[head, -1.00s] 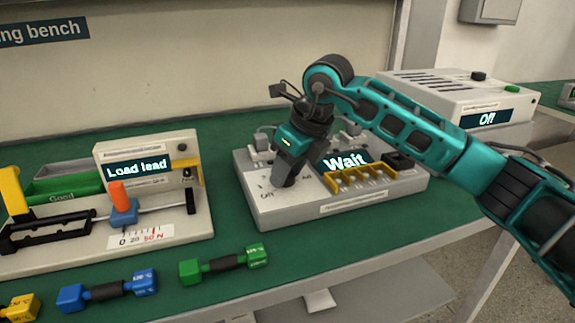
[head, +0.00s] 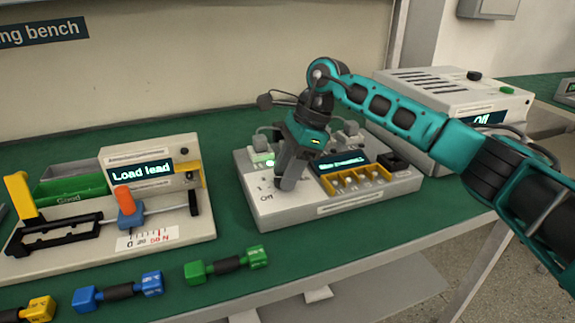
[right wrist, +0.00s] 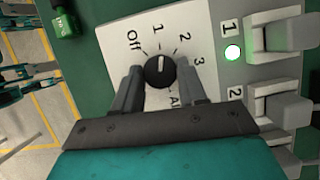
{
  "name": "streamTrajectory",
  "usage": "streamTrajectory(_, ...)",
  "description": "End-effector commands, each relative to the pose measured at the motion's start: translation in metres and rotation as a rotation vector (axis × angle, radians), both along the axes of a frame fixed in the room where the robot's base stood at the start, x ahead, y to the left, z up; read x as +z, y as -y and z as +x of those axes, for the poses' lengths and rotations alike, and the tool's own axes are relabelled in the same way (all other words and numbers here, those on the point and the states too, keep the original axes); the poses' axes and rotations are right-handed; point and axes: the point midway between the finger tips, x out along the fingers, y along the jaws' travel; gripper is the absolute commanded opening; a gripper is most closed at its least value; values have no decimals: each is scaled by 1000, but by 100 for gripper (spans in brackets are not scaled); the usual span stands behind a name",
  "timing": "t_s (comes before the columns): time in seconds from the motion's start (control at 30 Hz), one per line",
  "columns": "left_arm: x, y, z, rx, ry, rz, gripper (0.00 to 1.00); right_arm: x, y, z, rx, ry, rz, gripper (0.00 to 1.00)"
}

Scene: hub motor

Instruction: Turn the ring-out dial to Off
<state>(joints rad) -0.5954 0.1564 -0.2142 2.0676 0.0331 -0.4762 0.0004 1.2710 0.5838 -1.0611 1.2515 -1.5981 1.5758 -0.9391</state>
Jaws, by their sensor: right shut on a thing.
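The ring-out dial (right wrist: 160,72) is a round black knob on a white face marked Off, 1, 2, 3 and All in the right wrist view. Its white pointer line is at about 1, clockwise of Off. My right gripper (head: 288,184) points down at the left end of the grey ring-out box (head: 330,208), its fingers shut on the dial from both sides. In the head view the gripper hides the dial. The box's display (head: 343,168) is lit, its text too small to read surely. My left gripper is not in view.
A green light (right wrist: 232,52) glows beside socket 1. Plugs (right wrist: 284,30) stand close to the dial. A yellow rack (head: 360,181) is on the box. A grey unit (head: 440,95) stands behind right.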

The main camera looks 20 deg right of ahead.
Motion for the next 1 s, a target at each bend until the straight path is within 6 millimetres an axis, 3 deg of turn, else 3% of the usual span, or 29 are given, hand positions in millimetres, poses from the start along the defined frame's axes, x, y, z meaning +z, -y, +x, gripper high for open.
streamTrajectory(0.6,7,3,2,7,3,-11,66,1,-1,5,569,1,-1,11)
streamTrajectory(1.0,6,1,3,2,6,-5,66,0,-2,6,806,2,-2,11)
